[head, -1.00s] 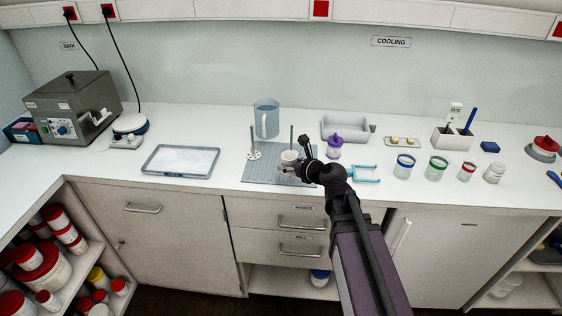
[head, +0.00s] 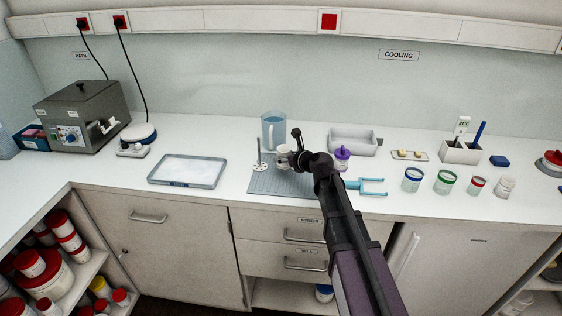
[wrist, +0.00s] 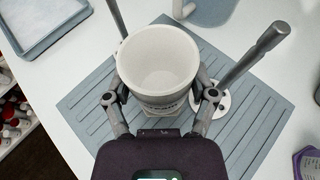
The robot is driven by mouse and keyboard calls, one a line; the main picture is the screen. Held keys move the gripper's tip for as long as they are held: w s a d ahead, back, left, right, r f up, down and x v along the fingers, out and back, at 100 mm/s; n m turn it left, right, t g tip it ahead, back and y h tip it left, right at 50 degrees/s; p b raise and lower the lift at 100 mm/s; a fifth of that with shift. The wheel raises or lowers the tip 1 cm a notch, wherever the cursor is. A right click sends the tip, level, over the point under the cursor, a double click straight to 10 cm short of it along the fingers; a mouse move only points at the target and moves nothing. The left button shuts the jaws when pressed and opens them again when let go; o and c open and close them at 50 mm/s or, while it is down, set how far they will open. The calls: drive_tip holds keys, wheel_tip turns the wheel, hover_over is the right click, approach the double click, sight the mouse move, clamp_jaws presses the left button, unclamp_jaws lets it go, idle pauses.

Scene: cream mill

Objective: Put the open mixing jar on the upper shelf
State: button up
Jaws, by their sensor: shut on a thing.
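The open mixing jar (wrist: 160,68) is a white, empty-looking cup with dark print on its side. It is upright between the fingers of my gripper (wrist: 163,95), which is shut on it. In the head view the jar (head: 282,158) shows at the tip of my gripper (head: 288,160), over the far part of the grey ribbed mat (head: 265,185). It appears lifted off the mat, but the gap beneath is hard to judge. I cannot tell which shelf is the upper one; open shelves show at the lower left (head: 88,262) and lower right edge.
A shallow tray (head: 187,171) lies left.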

drive_tip(key=shift+w+a+f, duration=0.1)
drive_tip(key=shift+w+a, duration=0.15)
drive_tip(key=shift+w, duration=0.35)
drive_tip(key=shift+w+a+f, duration=0.1)
drive_tip(key=shift+w+a, duration=0.15)
drive_tip(key=shift+w, duration=0.3)
drive_tip(key=shift+r, duration=0.1)
drive_tip(key=shift+w+a, duration=0.15)
drive_tip(key=shift+w, duration=0.3)
drive_tip(key=shift+w+a+f+b, duration=0.15)
drive_tip(key=shift+w+f+b, duration=0.1)
drive_tip(key=shift+b, duration=0.05)
drive_tip(key=shift+s+f+b, duration=0.1)
drive_tip(key=shift+f+b, duration=1.5)
drive_tip(key=shift+f, duration=0.2)
drive_tip(key=o, duration=0.6)
drive_tip(key=shift+r, duration=0.2)
